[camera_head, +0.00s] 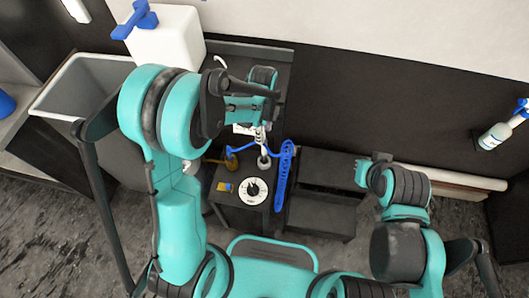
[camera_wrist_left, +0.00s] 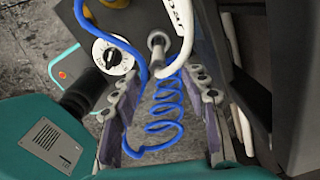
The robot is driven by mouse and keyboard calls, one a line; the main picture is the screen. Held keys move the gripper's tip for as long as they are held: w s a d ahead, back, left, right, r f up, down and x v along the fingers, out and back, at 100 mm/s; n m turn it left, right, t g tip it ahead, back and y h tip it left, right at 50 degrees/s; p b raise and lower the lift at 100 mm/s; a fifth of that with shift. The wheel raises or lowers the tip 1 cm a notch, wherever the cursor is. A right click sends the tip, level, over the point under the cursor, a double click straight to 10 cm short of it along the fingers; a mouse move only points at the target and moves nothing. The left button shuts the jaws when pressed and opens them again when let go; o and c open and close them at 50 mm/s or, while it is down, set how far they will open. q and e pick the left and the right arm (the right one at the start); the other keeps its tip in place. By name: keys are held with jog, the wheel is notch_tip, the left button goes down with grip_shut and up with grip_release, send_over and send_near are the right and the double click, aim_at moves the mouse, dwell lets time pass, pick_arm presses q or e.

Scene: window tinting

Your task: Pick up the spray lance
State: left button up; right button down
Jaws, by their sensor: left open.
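My left gripper (camera_head: 262,134) hangs over the dark pump unit (camera_head: 229,215) with its jaws apart; in the left wrist view its two fingers (camera_wrist_left: 157,76) stand open on either side of the blue coiled hose (camera_wrist_left: 165,112). A white curved tube (camera_wrist_left: 187,40), which looks like part of the spray lance, bends down beside a grey metal fitting (camera_wrist_left: 157,42), near the fingertips. Most of the lance is hidden by the gripper and arm in the head view. The coiled hose (camera_head: 285,175) hangs right of the dial (camera_head: 252,190). My right gripper (camera_head: 372,168) is away to the right; its jaws are unclear.
A white canister (camera_head: 165,40) with a blue tap stands at the back left. A grey open bin (camera_head: 85,82) is left of it. Dark low steps (camera_head: 325,190) lie right of the pump unit. Rolls (camera_head: 455,178) and a spray bottle (camera_head: 494,136) are at the right.

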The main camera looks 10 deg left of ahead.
aim_at(264, 144)
pick_arm(q)
notch_tip(264, 144, down, 3)
jog(key=shift+s+f+b, duration=0.1)
jog(key=shift+b, duration=0.45)
notch_tip(264, 144, down, 5)
jog(key=shift+r+b, duration=0.1)
jog(key=shift+b, duration=1.15)
jog(key=shift+r, duration=0.1)
grip_shut()
